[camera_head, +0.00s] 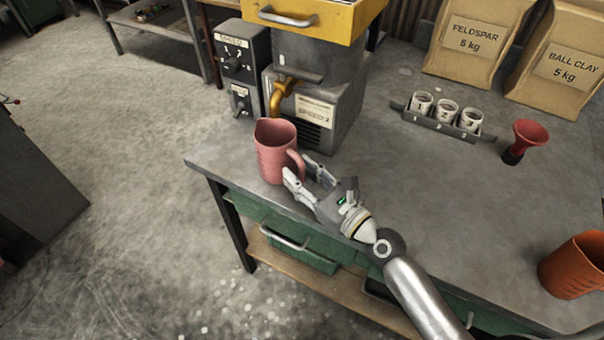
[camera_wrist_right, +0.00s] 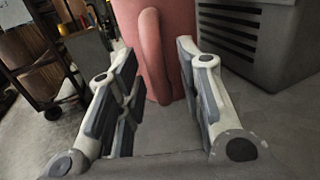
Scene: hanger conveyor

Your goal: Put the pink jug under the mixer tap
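The pink jug (camera_head: 272,152) stands upright near the left end of the grey workbench, its handle toward my right gripper. The mixer (camera_head: 318,95) is a grey machine with a brass tap (camera_head: 281,92); the jug is in front of and a little below the tap in the head view. My right gripper (camera_head: 304,174) is at the handle side of the jug. In the right wrist view its fingers (camera_wrist_right: 155,85) are apart, with the jug's handle (camera_wrist_right: 153,55) between them and gaps on both sides. My left gripper is not in view.
A grey control box (camera_head: 243,65) stands left of the mixer. A rack with numbered cups (camera_head: 445,108), a red funnel (camera_head: 527,137), an orange jug (camera_head: 577,265) and two powder bags (camera_head: 474,40) are to the right. The bench middle (camera_head: 400,165) is clear.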

